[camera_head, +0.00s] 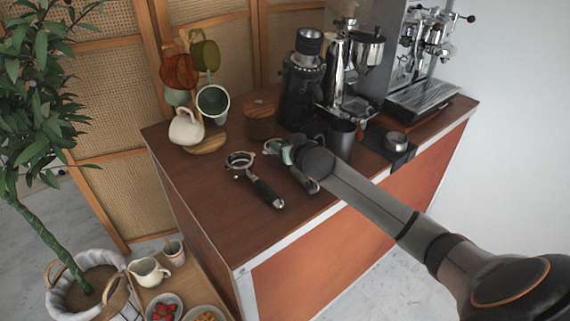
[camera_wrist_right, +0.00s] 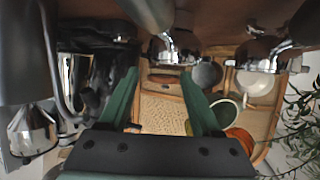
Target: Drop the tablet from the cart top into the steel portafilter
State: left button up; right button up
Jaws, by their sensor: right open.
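A portafilter (camera_head: 240,160) with a shiny metal ring and dark handle lies on the wooden cart top (camera_head: 225,218), left of my right gripper. A second, similar one (camera_head: 311,186) is partly hidden under my right gripper (camera_head: 279,152). In the right wrist view two metal portafilter heads show, one (camera_wrist_right: 164,48) just beyond the fingertips and one (camera_wrist_right: 262,52) to the right. My right gripper's green fingers (camera_wrist_right: 161,76) are spread apart with nothing between them. I cannot make out the tablet in either view. My left gripper is not in view.
A mug tree with a cream mug (camera_head: 187,128) stands at the back left, beside a round wooden box (camera_head: 261,120). A black grinder (camera_head: 301,85), an espresso machine (camera_head: 425,60) and a dark metal cup (camera_head: 342,138) stand behind and right. The front left cart top is clear.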

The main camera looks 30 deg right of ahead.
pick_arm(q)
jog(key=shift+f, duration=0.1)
pick_arm(e)
jog(key=v, duration=1.2)
jog(key=shift+s, duration=0.25)
jog(key=shift+a, duration=0.15)
